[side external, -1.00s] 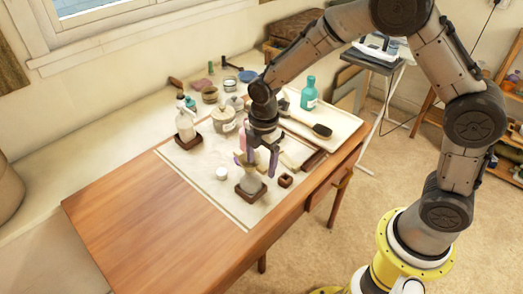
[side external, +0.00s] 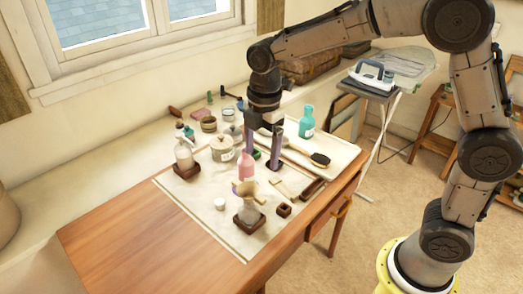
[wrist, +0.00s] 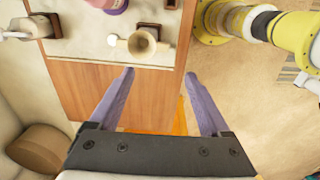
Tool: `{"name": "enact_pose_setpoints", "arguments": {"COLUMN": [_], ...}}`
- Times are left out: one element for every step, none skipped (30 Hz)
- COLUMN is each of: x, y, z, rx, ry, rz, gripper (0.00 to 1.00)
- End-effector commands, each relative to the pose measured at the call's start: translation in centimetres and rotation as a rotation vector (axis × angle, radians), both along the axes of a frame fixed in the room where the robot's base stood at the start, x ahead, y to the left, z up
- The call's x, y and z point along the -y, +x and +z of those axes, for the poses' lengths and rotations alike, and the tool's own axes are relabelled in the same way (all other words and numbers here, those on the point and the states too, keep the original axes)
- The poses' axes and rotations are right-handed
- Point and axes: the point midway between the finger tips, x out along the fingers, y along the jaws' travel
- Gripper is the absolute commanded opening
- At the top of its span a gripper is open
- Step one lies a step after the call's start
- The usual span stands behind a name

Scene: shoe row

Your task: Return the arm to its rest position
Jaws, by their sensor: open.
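My gripper (side external: 262,158) hangs fingers-down above the work table (side external: 130,225), open. In the wrist view its two purple fingers (wrist: 159,75) are spread wide with nothing between them. A tan funnel (side external: 244,187) sits in the mouth of a clear flask on a dark wooden base (side external: 249,222), below and in front of my gripper in the side view. The funnel shows from above in the wrist view (wrist: 142,42), beyond the fingertips and apart from them. A pink bottle (side external: 246,166) stands behind the funnel.
A pale bottle (side external: 183,155) on a dark block, a lidded jar (side external: 222,149), a teal bottle (side external: 307,122) and a brush (side external: 318,158) are on the table. The table's near left is bare wood. An iron (side external: 372,75) rests on a board at the back right.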

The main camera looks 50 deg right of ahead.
Motion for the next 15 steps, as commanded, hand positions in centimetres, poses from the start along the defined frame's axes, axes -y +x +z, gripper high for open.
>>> {"name": "enact_pose_setpoints", "arguments": {"x": [0.0,0.0,0.0,0.0,0.0,0.0,0.1,0.2,0.4,0.5,0.7,1.1,1.5,1.9,2.5], "y": [0.0,0.0,0.0,0.0,0.0,0.0,0.0,0.0,0.1,0.1,0.0,-0.3,-0.8,-1.5,-2.6], "z": [0.0,0.0,0.0,0.0,0.0,0.0,0.0,0.2,0.7,1.3,2.1,3.3,4.2,5.2,6.4], "rx": [0.000,0.000,0.000,0.000,0.000,0.000,0.001,0.006,0.018,0.034,0.053,0.078,0.098,0.121,0.151], "ry": [0.000,0.000,0.000,0.000,0.000,0.000,0.000,0.001,0.003,0.006,0.009,0.013,0.017,0.020,0.025], "rz": [0.000,0.000,0.000,0.000,0.000,0.000,-0.002,-0.006,-0.010,-0.014,-0.019,-0.026,-0.034,-0.042,-0.059], "gripper": [0.81,0.81,0.81,0.81,0.81,0.81,0.81,0.81,0.81,0.81,0.81,0.81,0.81,0.81,0.81]}}
